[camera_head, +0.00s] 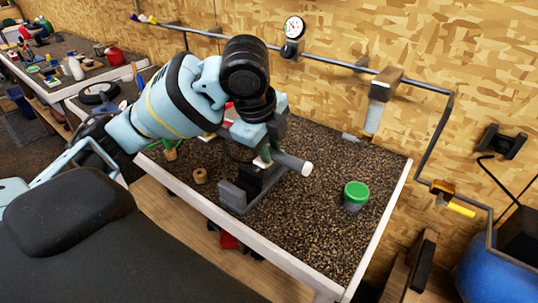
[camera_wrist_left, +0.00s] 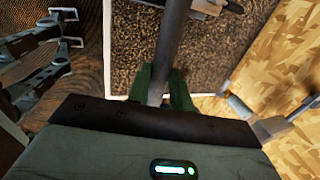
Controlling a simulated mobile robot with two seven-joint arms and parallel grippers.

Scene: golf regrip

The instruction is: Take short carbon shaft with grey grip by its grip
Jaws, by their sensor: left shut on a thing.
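The rest of the shaft is hidden behind my gripper and arm. My right gripper is not in view.
A dark grey vise (camera_head: 235,196) stands on the speckled table (camera_head: 330,235) just below my left gripper. A green-lidded jar (camera_head: 355,195) stands to the right. A brown roll (camera_head: 200,175) lies to the left. A wall rail with a gauge (camera_head: 293,27) runs behind.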

